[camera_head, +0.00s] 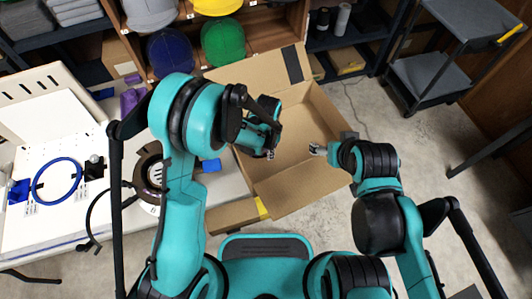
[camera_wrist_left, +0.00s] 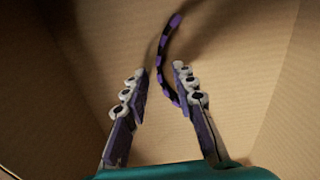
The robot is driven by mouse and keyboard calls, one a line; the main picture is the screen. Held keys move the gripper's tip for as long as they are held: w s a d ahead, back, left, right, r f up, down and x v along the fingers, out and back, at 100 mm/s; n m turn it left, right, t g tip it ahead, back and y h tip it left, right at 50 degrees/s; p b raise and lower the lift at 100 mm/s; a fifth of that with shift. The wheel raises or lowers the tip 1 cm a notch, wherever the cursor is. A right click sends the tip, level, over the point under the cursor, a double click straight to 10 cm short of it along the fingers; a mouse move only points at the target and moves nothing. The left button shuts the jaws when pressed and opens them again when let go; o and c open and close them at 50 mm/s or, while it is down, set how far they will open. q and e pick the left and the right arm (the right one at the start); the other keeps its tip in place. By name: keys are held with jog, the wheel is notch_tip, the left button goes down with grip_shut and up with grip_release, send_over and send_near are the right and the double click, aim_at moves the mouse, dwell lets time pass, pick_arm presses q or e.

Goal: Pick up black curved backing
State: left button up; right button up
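A thin curved strip (camera_wrist_left: 161,62), black with purple segments, shows inside a cardboard box in the left wrist view. It may be the black curved backing; its lower end appears between my left fingers, with no clear contact. My left gripper (camera_wrist_left: 160,80) is open, its two fingers apart and pointing into the box. In the head view my left gripper (camera_head: 271,155) is over the box's left part, and the strip is not clearly visible there. My right gripper (camera_head: 318,150) is at the box's right side, too small to tell its opening.
The open cardboard box (camera_head: 315,110) stands on the concrete floor, flaps spread. A white table (camera_head: 60,220) at left holds a blue hoop (camera_head: 57,181) and a dark round item (camera_head: 150,172). Shelves with caps (camera_head: 223,42) stand behind. A grey cart (camera_head: 440,75) stands back right.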

pick_arm(q)
jog(key=shift+c, duration=0.3)
grip_shut()
jog(key=shift+r, duration=0.15)
